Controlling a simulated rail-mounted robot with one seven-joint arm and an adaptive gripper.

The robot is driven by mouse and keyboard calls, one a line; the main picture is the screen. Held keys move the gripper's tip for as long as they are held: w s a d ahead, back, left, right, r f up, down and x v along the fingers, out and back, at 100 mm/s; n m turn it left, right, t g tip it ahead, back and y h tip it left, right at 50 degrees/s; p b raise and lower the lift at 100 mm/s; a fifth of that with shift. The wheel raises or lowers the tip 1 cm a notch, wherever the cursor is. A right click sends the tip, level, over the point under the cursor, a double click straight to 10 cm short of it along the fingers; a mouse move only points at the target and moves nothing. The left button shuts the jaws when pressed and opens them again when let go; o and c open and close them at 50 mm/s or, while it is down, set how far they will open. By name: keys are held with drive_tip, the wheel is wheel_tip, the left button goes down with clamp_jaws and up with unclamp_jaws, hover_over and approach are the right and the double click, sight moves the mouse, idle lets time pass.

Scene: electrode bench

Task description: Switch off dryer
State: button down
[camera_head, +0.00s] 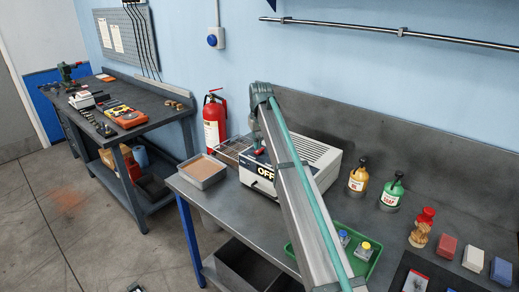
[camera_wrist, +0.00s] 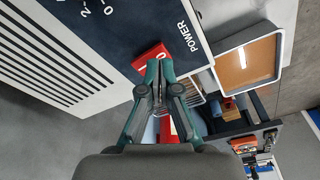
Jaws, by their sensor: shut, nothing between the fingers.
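The dryer (camera_head: 318,157) is a white box with a slotted top, on the dark bench. The word OFF shows on its front, partly covered by my arm. In the wrist view its dark panel (camera_wrist: 120,22) carries the word POWER and a red switch (camera_wrist: 149,56). My gripper (camera_wrist: 159,66) is shut and empty, with its fingertips at the red switch; I cannot tell whether they touch it. In the head view my arm crosses in front of the dryer and hides part of it. My gripper (camera_head: 256,146) is small there, near the panel.
A tray (camera_head: 191,173) with brown contents and a wire basket stand left of the dryer. A fire extinguisher (camera_head: 214,122) is behind. Bottles (camera_head: 357,178) and a green tray (camera_head: 370,262) are to the right. A second bench with tools stands at far left.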

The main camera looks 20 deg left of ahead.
sight(258, 151)
drive_tip(key=shift+r+p, duration=1.25)
drive_tip(key=shift+r, duration=1.6)
drive_tip(key=shift+f, duration=0.1)
